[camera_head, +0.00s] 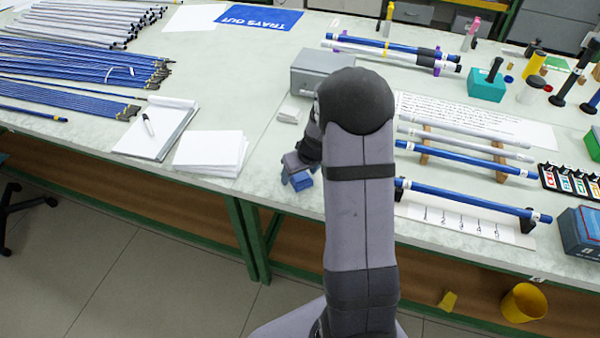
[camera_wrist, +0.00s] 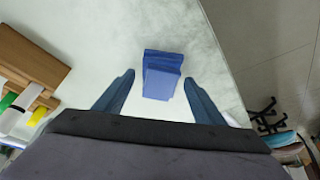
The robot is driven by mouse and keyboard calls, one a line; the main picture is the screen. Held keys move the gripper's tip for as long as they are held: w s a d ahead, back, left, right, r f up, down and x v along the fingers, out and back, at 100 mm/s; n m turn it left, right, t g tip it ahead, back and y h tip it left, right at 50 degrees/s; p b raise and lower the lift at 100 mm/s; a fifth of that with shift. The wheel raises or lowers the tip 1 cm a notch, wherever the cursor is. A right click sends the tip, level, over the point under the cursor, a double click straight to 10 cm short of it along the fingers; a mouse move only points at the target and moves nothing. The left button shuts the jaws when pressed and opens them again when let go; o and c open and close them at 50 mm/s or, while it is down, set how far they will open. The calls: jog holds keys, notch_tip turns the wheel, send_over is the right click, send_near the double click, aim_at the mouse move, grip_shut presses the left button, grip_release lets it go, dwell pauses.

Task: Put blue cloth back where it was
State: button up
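The blue cloth (camera_wrist: 162,76) is a small folded block on the pale bench top in the wrist view. It lies ahead of my gripper (camera_wrist: 157,88), roughly between the two blue-grey fingers, with pale surface showing on both sides of it. The fingers are spread and do not touch it. In the head view, the blue cloth (camera_head: 302,183) shows near the bench's front edge, just beside my gripper (camera_head: 294,178). My arm hides part of the bench there.
A white paper stack (camera_head: 210,152) and a notepad with pen (camera_head: 158,128) lie to the left. A grey box (camera_head: 318,70) and a small white block (camera_head: 289,115) stand behind my gripper. Blue rods on supports (camera_head: 470,199) lie to the right. The bench's front edge is close.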

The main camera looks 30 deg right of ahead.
jog(key=shift+r, duration=0.1)
jog(key=shift+s+r, duration=0.1)
jog(key=shift+r, duration=0.35)
jog(key=v, duration=1.1)
jog(key=s+a+f+g, duration=0.2)
jog(key=s+a, duration=0.5)
jog(key=s, duration=0.2)
jog(key=s+a+f+g, duration=0.2)
jog(key=s+a, duration=0.5)
jog(key=s, duration=0.3)
jog(key=shift+s+a+g, duration=0.25)
jog(key=shift+g, duration=0.05)
notch_tip(320, 180, down, 32)
jog(key=b, duration=3.2)
